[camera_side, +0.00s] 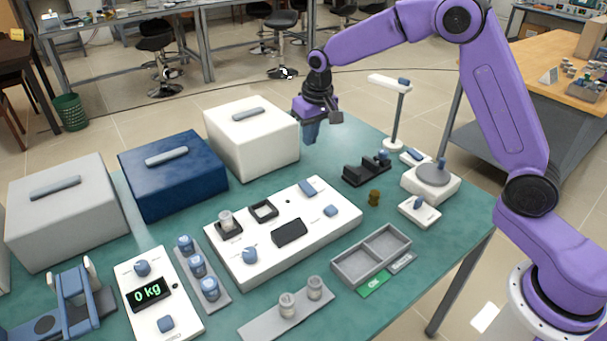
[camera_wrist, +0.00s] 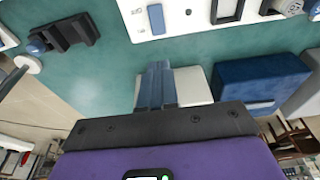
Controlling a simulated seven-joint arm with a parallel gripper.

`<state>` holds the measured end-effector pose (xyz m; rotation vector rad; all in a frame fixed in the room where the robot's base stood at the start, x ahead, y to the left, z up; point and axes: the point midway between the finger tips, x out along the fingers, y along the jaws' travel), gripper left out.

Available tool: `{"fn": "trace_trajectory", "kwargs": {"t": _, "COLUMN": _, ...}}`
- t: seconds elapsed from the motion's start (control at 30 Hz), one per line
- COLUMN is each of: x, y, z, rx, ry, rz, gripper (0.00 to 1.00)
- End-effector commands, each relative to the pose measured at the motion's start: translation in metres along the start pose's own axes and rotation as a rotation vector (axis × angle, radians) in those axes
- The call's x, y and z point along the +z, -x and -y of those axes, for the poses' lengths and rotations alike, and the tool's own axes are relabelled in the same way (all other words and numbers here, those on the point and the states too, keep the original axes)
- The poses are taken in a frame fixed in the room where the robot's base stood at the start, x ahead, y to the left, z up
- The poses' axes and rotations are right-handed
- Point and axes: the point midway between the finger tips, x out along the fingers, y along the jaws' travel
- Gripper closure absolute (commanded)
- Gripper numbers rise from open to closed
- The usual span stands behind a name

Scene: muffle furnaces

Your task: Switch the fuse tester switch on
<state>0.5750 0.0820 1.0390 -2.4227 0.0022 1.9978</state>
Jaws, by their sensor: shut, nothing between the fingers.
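A long white panel (camera_side: 267,262), which looks like the fuse tester, lies on the green bench. It carries a blue rocker switch (camera_side: 307,187) near its far right corner, a dark display (camera_side: 289,233), blue knobs and two dark sockets. In the wrist view, the rocker switch (camera_wrist: 156,18) is at the top, above the fingertips, with small marks beside it. Its exact on or off position cannot be told. My gripper (camera_side: 310,139) is shut and empty in the air beyond the panel, right of the white box. The shut fingers also show in the wrist view (camera_wrist: 158,68).
White (camera_side: 252,145), blue (camera_side: 172,180) and grey (camera_side: 65,215) boxes stand behind and left of the panel. A black holder (camera_side: 365,172), a lamp (camera_side: 396,115) and a round-plate device (camera_side: 432,182) stand right. A grey tray (camera_side: 345,272) lies in front. Bare bench lies between gripper and panel.

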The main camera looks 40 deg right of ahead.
Motion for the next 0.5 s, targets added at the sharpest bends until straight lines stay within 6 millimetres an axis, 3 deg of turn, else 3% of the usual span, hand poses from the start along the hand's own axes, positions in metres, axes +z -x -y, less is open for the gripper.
{"fn": "trace_trajectory", "kwargs": {"t": 0.33, "x": 0.0, "y": -0.002, "z": 0.0, "rx": 0.0, "ry": 0.001, "rz": 0.001, "gripper": 1.0}}
{"fn": "trace_trajectory", "kwargs": {"t": 0.5, "x": 0.001, "y": -0.018, "z": 0.0, "rx": 0.001, "ry": 0.002, "rz": 0.003, "gripper": 1.0}}
